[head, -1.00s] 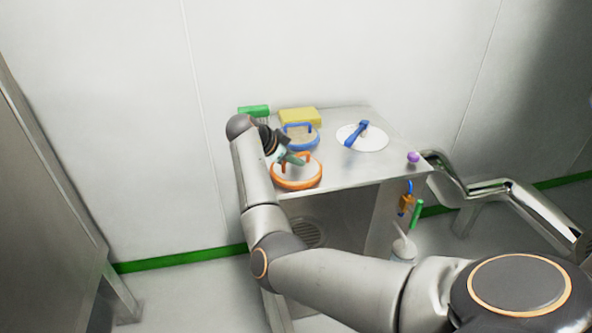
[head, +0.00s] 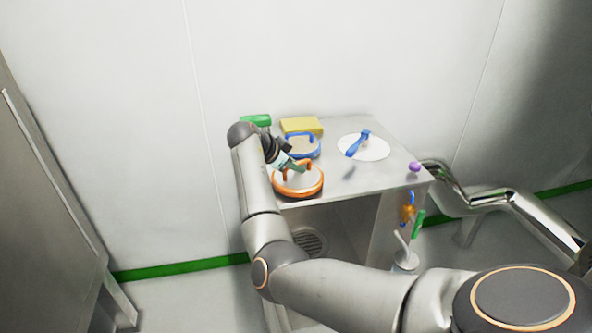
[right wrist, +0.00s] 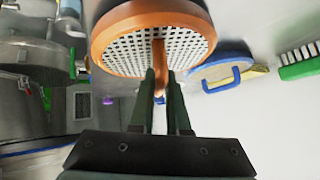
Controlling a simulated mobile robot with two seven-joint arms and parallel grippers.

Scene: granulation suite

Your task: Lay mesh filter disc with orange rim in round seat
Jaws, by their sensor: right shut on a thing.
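The mesh filter disc with the orange rim (head: 310,188) is at the front left of a metal table top. In the right wrist view the disc (right wrist: 112,50) shows its perforated mesh and an orange handle. My right gripper (head: 294,166) is shut on that handle; its two dark fingers (right wrist: 162,78) stand either side of it. A dark shadow lies under the disc's front edge; whether it is clear of the table is hard to tell. I cannot make out the round seat with certainty. My left gripper is not in view.
A blue-rimmed disc (head: 302,154) sits just behind the orange one.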

